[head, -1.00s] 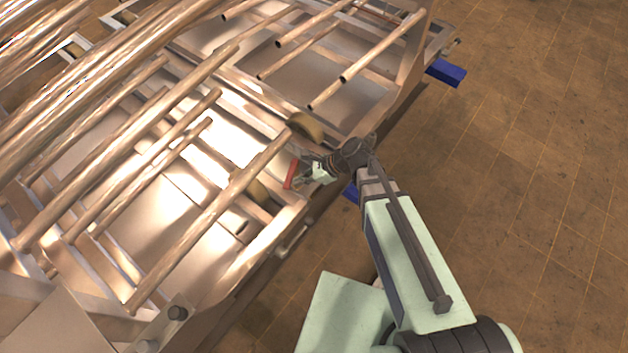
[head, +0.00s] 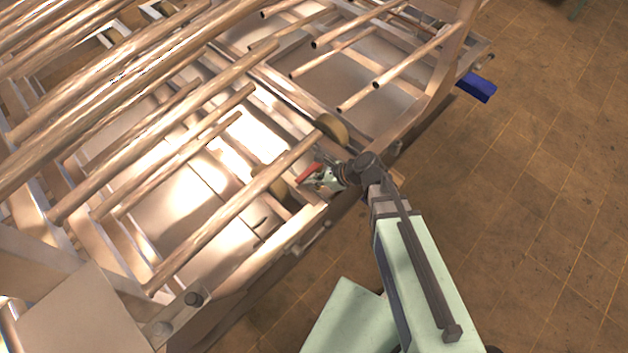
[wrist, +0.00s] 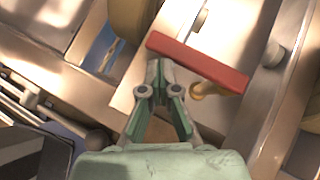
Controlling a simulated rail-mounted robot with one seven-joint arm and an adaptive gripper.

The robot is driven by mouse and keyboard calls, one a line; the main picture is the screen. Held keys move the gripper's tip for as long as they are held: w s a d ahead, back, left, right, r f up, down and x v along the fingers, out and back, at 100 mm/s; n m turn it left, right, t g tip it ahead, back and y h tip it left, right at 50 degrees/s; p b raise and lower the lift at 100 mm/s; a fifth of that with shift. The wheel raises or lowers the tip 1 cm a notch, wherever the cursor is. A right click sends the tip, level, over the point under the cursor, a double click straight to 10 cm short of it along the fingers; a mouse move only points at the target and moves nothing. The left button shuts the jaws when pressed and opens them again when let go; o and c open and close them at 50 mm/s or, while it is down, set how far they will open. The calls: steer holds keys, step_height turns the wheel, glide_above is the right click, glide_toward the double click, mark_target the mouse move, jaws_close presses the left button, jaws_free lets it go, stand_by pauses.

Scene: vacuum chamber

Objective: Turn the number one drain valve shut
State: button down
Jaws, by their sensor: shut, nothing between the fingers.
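The drain valve has a red bar handle (wrist: 198,62) with a brass-coloured stem (wrist: 205,88) below it, in the wrist view. In the head view the red handle (head: 309,173) lies slantwise near the frame's edge. My gripper (wrist: 160,66) is shut and empty, its green fingers pointing at the handle's left end in the wrist view. The fingertips are at or just under the bar's edge; I cannot tell whether they touch it. In the head view my gripper (head: 322,178) is just right of the handle. No number marking is readable.
Long metal pipes (head: 235,210) run across the frame left of the valve. A round tan disc (head: 332,130) stands close above it. A metal rail (head: 270,250) borders the frame. Open tiled floor (head: 540,200) lies to the right, with a blue block (head: 477,87) at the frame's edge.

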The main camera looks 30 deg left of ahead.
stand_by(0.3)
steer(key=d, duration=0.2)
steer(key=s+d, duration=0.1)
steer(key=d, duration=0.1)
steer(key=shift+s+b, duration=0.1)
steer(key=shift+b, duration=0.2)
steer(key=s+d+r+p, duration=0.1)
steer(key=d+r+p, duration=0.6)
steer(key=p, duration=0.1)
steer(key=shift+s+p, duration=0.25)
steer(key=shift+p, duration=0.05)
steer(key=shift+f, duration=0.1)
